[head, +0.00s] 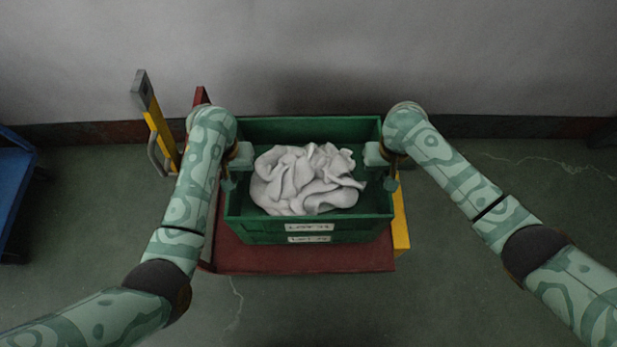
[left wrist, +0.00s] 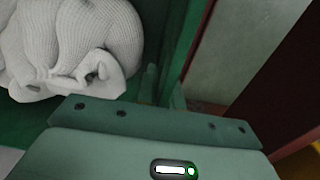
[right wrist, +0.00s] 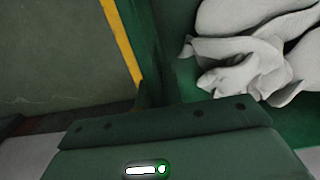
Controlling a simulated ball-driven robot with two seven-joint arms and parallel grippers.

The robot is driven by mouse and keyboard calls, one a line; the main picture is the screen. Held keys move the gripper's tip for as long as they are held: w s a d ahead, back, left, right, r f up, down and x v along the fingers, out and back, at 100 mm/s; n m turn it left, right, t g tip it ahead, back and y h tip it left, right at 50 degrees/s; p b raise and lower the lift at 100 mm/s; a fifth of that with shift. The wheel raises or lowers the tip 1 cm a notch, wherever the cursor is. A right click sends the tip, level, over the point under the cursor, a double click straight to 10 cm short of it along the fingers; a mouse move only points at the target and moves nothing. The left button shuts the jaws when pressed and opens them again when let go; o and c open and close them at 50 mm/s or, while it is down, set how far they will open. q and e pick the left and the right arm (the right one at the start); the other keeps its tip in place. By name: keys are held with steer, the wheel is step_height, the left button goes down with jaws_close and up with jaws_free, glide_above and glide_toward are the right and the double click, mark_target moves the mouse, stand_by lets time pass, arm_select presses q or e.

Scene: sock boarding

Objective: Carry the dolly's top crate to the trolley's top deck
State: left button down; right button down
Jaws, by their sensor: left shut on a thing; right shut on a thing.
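A green crate (head: 308,226) holds crumpled white cloth (head: 305,180) and has a white label on its front. A second label just below suggests another green crate under it; most of that one is hidden. The stack stands over a dark red deck (head: 310,262), which looks like the dolly. My left gripper (head: 235,166) is shut on the crate's left wall, and my right gripper (head: 383,166) is shut on its right wall. The cloth also shows close by in the left wrist view (left wrist: 70,45) and the right wrist view (right wrist: 250,55).
A yellow post with a grey top (head: 155,122) stands left of the crate. A yellow edge (head: 401,222) shows at its right. A blue piece (head: 12,190), possibly the trolley, is cut off at the left edge. A wall stands behind; floor is clear at right.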

arm_select(q)
steer(key=shift+r, duration=0.15)
arm_select(e)
steer(key=shift+r, duration=0.15)
stand_by(0.5)
